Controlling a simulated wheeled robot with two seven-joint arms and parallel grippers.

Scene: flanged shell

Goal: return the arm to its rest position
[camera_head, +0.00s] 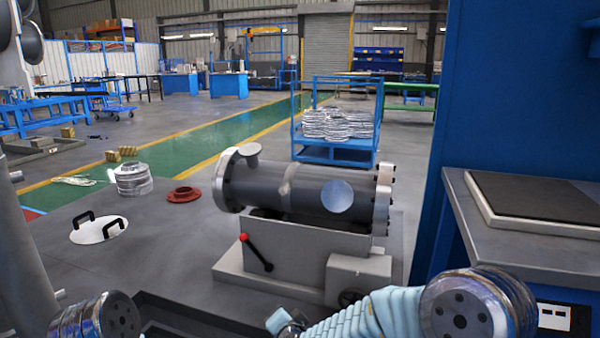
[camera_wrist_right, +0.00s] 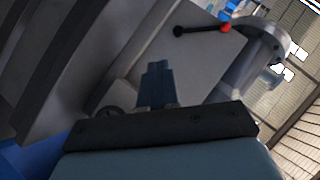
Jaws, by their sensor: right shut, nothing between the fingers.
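The flanged shell (camera_head: 300,192), a dark grey cylinder with bolted end flanges, lies level on a grey stand (camera_head: 295,262) in the middle of the head view. My right arm, in a light blue sleeve, enters the head view at the bottom right, in front of the stand. In the right wrist view my right gripper (camera_wrist_right: 157,68) has its dark fingers together with nothing between them. The stand (camera_wrist_right: 180,55) and its red-knobbed lever (camera_wrist_right: 203,30) lie beyond the fingers. No contact shows. My left gripper is out of view.
A white plate with two black handles (camera_head: 98,232), a stack of metal rings (camera_head: 133,181) and a red flange (camera_head: 184,194) lie left of the stand. A grey bench (camera_head: 455,185) with a dark-topped plate stands at the right. A blue cart (camera_head: 335,152) stands behind the shell.

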